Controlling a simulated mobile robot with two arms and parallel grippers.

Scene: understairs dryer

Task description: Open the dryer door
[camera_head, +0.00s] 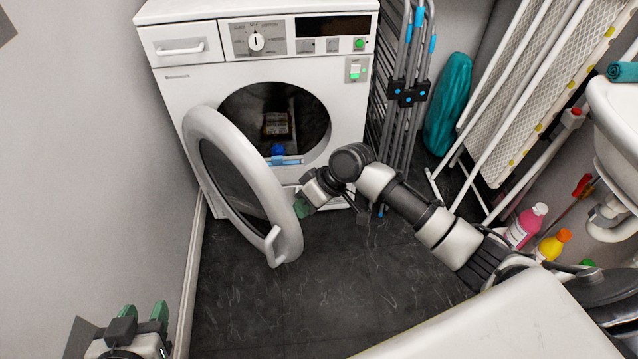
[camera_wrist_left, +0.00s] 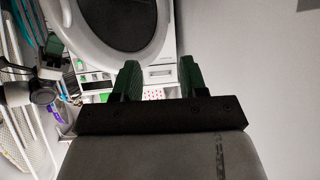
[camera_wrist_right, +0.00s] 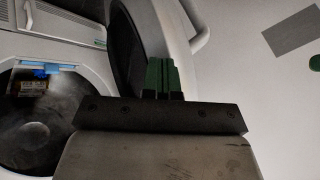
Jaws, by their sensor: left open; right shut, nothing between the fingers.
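The white dryer (camera_head: 180,88) stands against the back wall. Its round door (camera_head: 262,189) is swung wide open to the left, and the dark drum opening (camera_head: 305,115) shows. The door handle (camera_head: 273,245) is on the door's free edge. My right gripper (camera_head: 301,208) is shut and empty, close to the inner side of the door near its rim; whether it touches cannot be told. The door rim also shows beyond its fingers in the right wrist view (camera_wrist_right: 172,25). My left gripper (camera_head: 143,312) is open and empty at the lower left, well away from the door.
Folded drying racks (camera_head: 400,95) and a teal bag (camera_head: 447,100) stand right of the dryer. A leaning ironing board (camera_head: 540,85), a sink (camera_head: 612,105) and bottles (camera_head: 527,224) are further right. A wall bounds the left. The dark floor (camera_head: 235,305) before the door is clear.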

